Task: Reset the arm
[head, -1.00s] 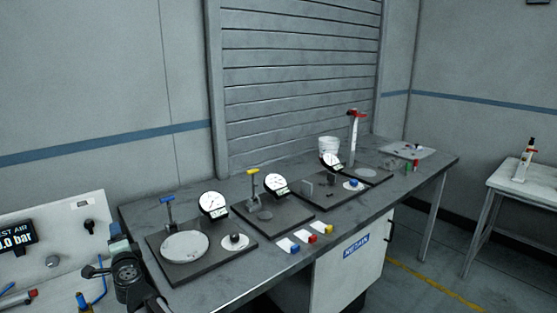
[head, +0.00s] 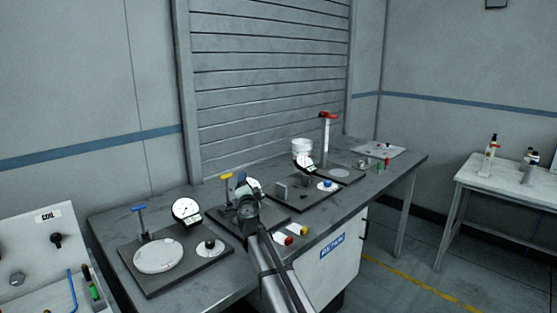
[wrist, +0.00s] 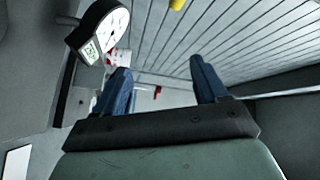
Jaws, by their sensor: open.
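My arm reaches over the front middle of the grey workbench (head: 205,292) in the head view, its end in front of the second gauge station. In the wrist view my gripper (wrist: 160,85) shows two blue fingers spread wide apart with nothing between them. A dial gauge (wrist: 100,30) stands close by at the upper left of that view, beside the left finger; I cannot tell whether they touch. The fingertips cannot be made out there.
The left station has a dial gauge (head: 186,211), a pale disc (head: 158,256) and a blue T-handle (head: 139,210). A side table (head: 500,182) is at right.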

